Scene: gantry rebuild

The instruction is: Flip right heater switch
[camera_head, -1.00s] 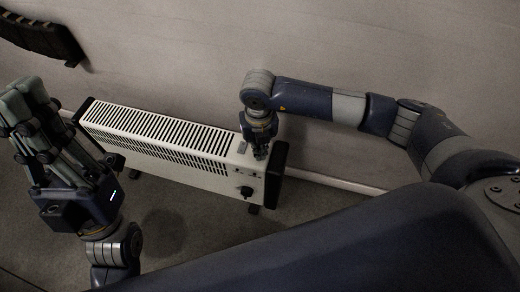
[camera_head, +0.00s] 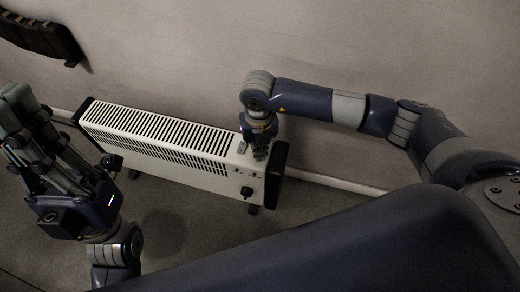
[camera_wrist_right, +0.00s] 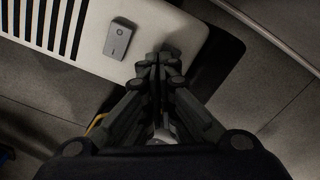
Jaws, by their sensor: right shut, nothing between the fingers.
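The white heater (camera_head: 205,178) with a slotted top and black end caps stands on the floor along the wall. My right gripper (camera_head: 261,154) points down at the heater's right end.
A black knob (camera_head: 247,191) sits on the heater's front right. The wall (camera_head: 190,50) is close behind the heater. A dark slatted object (camera_head: 40,38) is on the wall at upper left. Open floor (camera_head: 165,230) lies before the heater.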

